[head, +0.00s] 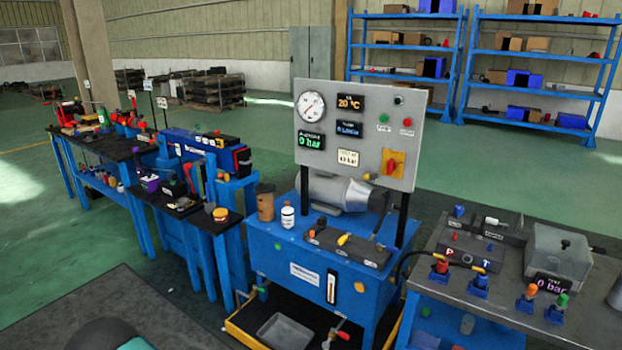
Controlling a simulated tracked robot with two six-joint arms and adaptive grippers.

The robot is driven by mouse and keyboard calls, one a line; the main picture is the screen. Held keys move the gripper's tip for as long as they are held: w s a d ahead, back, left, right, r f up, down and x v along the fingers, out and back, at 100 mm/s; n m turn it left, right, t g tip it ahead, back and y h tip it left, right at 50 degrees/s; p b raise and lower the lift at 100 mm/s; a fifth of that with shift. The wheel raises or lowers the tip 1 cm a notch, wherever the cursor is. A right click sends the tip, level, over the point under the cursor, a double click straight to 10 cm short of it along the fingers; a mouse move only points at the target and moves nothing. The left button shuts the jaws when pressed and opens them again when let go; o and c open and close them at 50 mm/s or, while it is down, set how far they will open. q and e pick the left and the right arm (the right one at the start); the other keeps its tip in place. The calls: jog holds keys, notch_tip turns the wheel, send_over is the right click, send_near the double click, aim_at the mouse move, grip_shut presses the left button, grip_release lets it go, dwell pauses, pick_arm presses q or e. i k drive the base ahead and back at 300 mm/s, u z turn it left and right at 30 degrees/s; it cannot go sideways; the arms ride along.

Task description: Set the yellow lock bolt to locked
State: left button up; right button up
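A small yellow piece (343,239) sits on a dark grey block (348,250) on top of the blue hydraulic power unit (300,265). It may be the yellow lock bolt, but it is too small to tell, and I cannot read its position. A red rotary handle on a yellow plate (392,163) is on the grey control panel (360,110) above; the handle stands roughly upright. Neither of my grippers is in view.
A brown cup (265,202) and a white bottle (288,216) stand left of the block. A metal-topped bench (500,300) with coloured fittings is at the right. Dark workbenches (120,150) stand at the left. Blue shelves (535,65) are behind. Green floor is open at the left.

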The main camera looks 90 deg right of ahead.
aim_at(367, 175)
jog(key=u, duration=0.55)
jog(key=i, duration=0.3)
jog(key=z, duration=2.55)
jog(key=i, duration=0.25)
jog(key=z, duration=1.8)
jog(key=k, duration=0.6)
jog(key=z, duration=0.35)
jog(key=i, duration=2.05)
jog(key=u, duration=0.4)
